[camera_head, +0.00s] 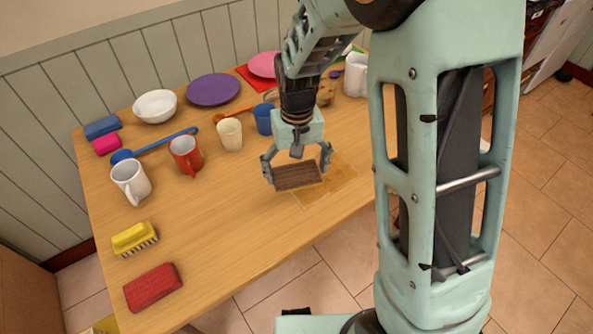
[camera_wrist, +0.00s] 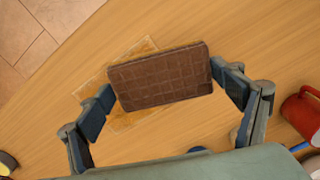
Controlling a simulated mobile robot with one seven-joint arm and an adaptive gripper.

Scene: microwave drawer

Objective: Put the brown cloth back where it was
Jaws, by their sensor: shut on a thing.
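The brown cloth (camera_head: 297,176) is a dark brown, folded block with a grid pattern. It is held between the two fingers of my gripper (camera_head: 297,172), over the front middle of the wooden table (camera_head: 215,215). In the wrist view the cloth (camera_wrist: 160,77) spans the gap between my gripper's fingers (camera_wrist: 165,88), with a finger at each short end. A thin orange-yellow patch (camera_head: 338,183) lies on the table beneath and beside the cloth; the wrist view shows it partly covered by the cloth. I cannot tell whether the cloth touches the table.
A red sponge-like block (camera_head: 152,287) and a yellow brush (camera_head: 133,237) lie at the front left. A white mug (camera_head: 130,182), red mug (camera_head: 186,154) and cream cup (camera_head: 230,135) stand left of my gripper. A blue cup (camera_head: 263,119) is close behind it. The front middle is clear.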

